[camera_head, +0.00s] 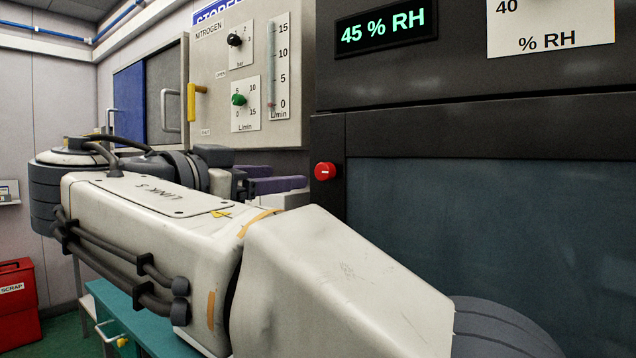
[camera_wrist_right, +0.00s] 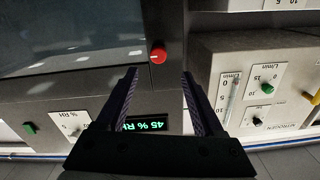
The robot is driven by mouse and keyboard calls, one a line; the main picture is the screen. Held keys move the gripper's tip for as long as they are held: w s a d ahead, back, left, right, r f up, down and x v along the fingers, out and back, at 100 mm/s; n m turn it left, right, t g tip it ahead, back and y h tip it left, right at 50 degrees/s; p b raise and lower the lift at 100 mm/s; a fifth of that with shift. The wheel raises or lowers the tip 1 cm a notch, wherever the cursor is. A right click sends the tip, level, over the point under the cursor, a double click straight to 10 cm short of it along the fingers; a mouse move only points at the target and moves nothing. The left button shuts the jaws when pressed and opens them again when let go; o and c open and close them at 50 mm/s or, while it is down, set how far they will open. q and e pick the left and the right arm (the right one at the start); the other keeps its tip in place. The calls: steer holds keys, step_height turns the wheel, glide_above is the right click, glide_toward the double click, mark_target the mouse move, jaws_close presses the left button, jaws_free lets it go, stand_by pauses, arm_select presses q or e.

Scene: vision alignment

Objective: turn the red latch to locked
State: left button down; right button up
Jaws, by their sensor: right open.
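The red latch (camera_head: 325,171) is a round red knob with a short white mark that lies about level. It sits on the dark frame at the left edge of the dark glass door. It also shows in the right wrist view (camera_wrist_right: 158,54), just beyond and between the fingertips. My right gripper (camera_head: 288,179) has purple-lined fingers and is to the left of the latch in the head view. In the wrist view my right gripper (camera_wrist_right: 160,73) is open and empty, with its fingers apart and no visible contact with the latch. My left gripper is not in view.
A dark glass door (camera_head: 490,230) fills the right, below a green 45 % RH display (camera_head: 387,27). A nitrogen panel (camera_head: 213,75) with a green knob (camera_head: 239,100) and a yellow handle (camera_head: 196,102) stands behind my arm. A red scrap bin (camera_head: 17,310) is at lower left.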

mark_target(321, 172)
steer(key=p+x, duration=0.2)
steer(key=x, duration=0.7)
steer(key=shift+d+r+p, duration=0.2)
steer(key=shift+d+p, duration=0.1)
steer(key=shift+w+d+f, duration=0.1)
steer(key=shift+w+d, duration=0.15)
steer(key=shift+w, duration=0.2)
jaws_close()
